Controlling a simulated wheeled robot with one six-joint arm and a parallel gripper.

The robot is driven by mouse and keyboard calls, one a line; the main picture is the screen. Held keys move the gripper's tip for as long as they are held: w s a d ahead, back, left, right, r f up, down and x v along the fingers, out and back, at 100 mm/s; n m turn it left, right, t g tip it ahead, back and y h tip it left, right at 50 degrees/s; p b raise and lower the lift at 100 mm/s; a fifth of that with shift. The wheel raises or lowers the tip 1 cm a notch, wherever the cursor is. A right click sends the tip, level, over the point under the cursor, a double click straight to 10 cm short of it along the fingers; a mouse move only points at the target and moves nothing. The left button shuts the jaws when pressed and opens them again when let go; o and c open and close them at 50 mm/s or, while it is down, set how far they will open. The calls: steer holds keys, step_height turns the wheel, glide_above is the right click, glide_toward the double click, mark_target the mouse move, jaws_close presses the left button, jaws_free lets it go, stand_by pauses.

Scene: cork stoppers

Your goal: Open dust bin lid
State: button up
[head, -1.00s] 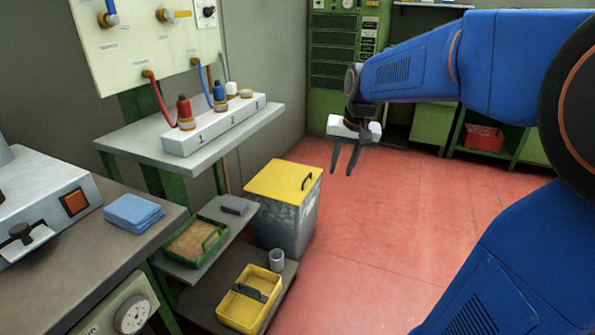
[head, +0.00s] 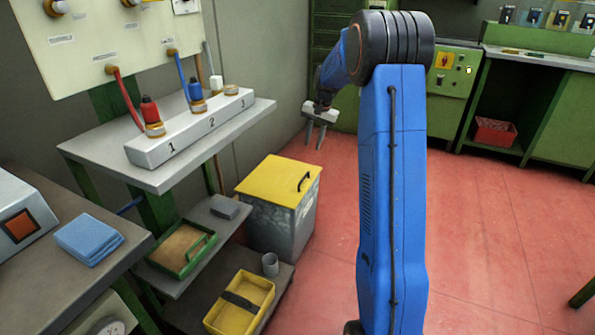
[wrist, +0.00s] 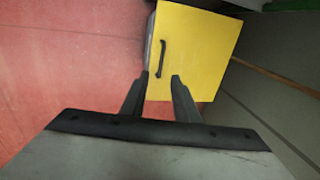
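The dust bin (head: 286,224) is a grey metal box on the red floor, beside the low shelves. Its yellow lid (head: 272,181) lies flat and closed on top, with a black bar handle (head: 304,182) near its right edge. My gripper (head: 315,145) is above and beyond the bin in the head view, apart from it. In the wrist view the two dark fingers (wrist: 160,82) are spread with nothing between them. There the yellow lid (wrist: 200,55) lies ahead, with its handle (wrist: 161,58) just beyond the left finger.
A shelf with a numbered white block (head: 190,127) overhangs to the bin's left. Lower shelves hold a green tray (head: 160,262), a yellow tray (head: 262,284) and a grey cup (head: 270,264). The red floor (head: 480,220) right of the bin is clear.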

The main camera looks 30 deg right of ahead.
steer(key=w+f, duration=0.1)
steer(key=w, duration=0.1)
glide_toward(304, 177)
steer(key=f, duration=0.5)
steer(key=w+a+f, duration=0.1)
steer(key=f, duration=0.1)
steer(key=shift+f, duration=0.15)
steer(key=shift+c, duration=0.7)
jaws_close()
